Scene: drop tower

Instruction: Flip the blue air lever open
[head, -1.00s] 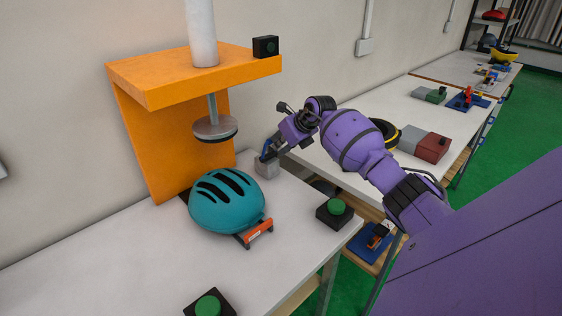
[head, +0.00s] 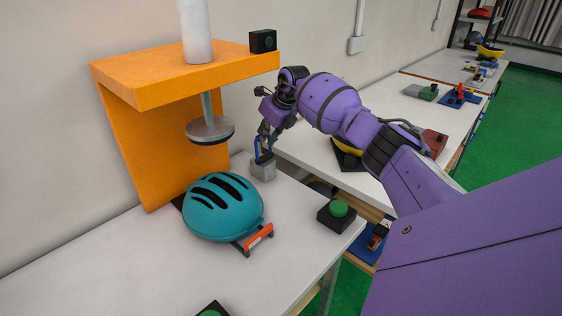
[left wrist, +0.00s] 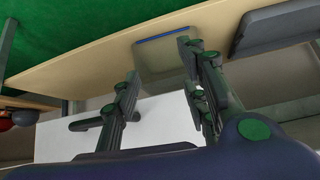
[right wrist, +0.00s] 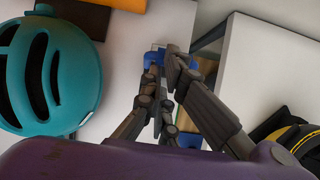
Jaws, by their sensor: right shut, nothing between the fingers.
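The blue air lever (head: 257,147) stands upright on a small grey block (head: 263,171) at the table's far edge, right of the orange tower. My right gripper (head: 265,150) points down from above and is right at the lever, fingers shut and empty. In the right wrist view, blue lever parts (right wrist: 151,59) show beside the shut fingertips (right wrist: 165,72). Contact is unclear because the fingers hide part of the lever. My left gripper (left wrist: 158,65) is seen only in its own wrist view, with its fingers apart and nothing between them.
The orange drop tower (head: 140,160) has a round striker (head: 209,131) above a teal helmet (head: 222,210). An orange-red handle (head: 258,237) and a green button box (head: 337,213) are nearer. Another table with objects stands right, across a gap.

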